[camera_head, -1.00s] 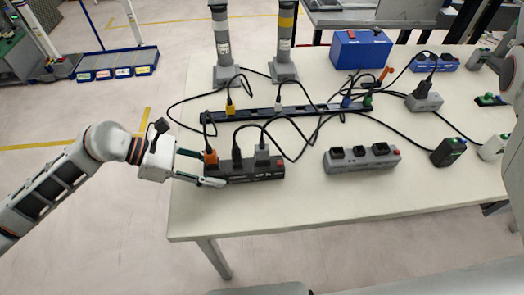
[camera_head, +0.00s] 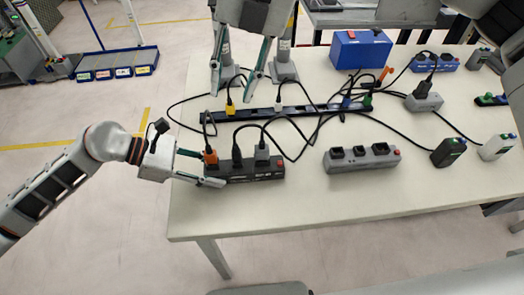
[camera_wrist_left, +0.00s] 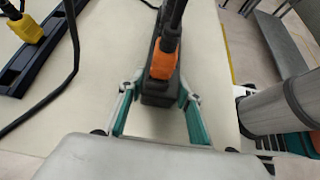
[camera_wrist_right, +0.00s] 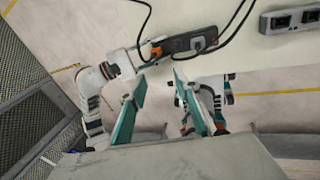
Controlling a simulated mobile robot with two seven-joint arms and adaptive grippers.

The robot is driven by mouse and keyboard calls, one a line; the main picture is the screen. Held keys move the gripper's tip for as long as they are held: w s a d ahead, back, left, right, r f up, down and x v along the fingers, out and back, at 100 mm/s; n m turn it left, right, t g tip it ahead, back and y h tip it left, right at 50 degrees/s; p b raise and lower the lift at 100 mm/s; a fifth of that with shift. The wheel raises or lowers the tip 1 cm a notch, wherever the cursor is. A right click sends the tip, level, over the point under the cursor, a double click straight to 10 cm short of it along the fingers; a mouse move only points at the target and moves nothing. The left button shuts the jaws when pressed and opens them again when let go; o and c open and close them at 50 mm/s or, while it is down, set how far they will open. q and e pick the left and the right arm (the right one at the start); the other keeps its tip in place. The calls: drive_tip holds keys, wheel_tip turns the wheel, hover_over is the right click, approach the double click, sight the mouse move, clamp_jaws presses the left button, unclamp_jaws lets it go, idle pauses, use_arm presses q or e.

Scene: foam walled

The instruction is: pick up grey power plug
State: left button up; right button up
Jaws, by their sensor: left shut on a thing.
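The grey power plug (camera_head: 262,155) is seated upright in the right part of a black power strip (camera_head: 245,170) near the table's front-left edge. It also shows in the right wrist view (camera_wrist_right: 199,44). A black plug (camera_head: 237,154) and an orange plug (camera_head: 210,156) sit in the same strip. My left gripper (camera_head: 202,167) is shut on the strip's left end, with one finger on each long side. My right gripper (camera_head: 231,94) is open and empty, pointing down above the back-left of the table, behind the strip. Its fingers also show apart in the right wrist view (camera_wrist_right: 158,76).
A long dark blue strip (camera_head: 300,109) with a yellow plug (camera_head: 230,108) lies behind. A grey power strip (camera_head: 361,160) lies to the right. Black cables loop between them. The table's front is clear.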

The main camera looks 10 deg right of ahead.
sight(262, 142)
drive_tip(key=d+f+h, duration=0.1)
drive_tip(key=f, duration=0.1)
drive_tip(key=d+f+h, duration=0.1)
drive_tip(key=d+f, duration=0.1)
drive_tip(key=d+f+m+h, duration=0.1)
drive_tip(key=f, duration=0.1)
drive_tip(key=shift+s+d+f+t, duration=0.15)
drive_tip(key=shift+d+f+t, duration=0.05)
drive_tip(key=shift+f+t, duration=0.15)
wheel_tip(262, 142, down, 6)
drive_tip(key=shift+d+f, duration=0.1)
drive_tip(key=shift+s+d+f, duration=0.1)
drive_tip(key=shift+f, duration=1.4)
drive_tip(key=shift+s+d+f, duration=0.1)
drive_tip(key=shift+f, duration=1.4)
drive_tip(key=shift+a, duration=0.1)
drive_tip(key=c, duration=0.8)
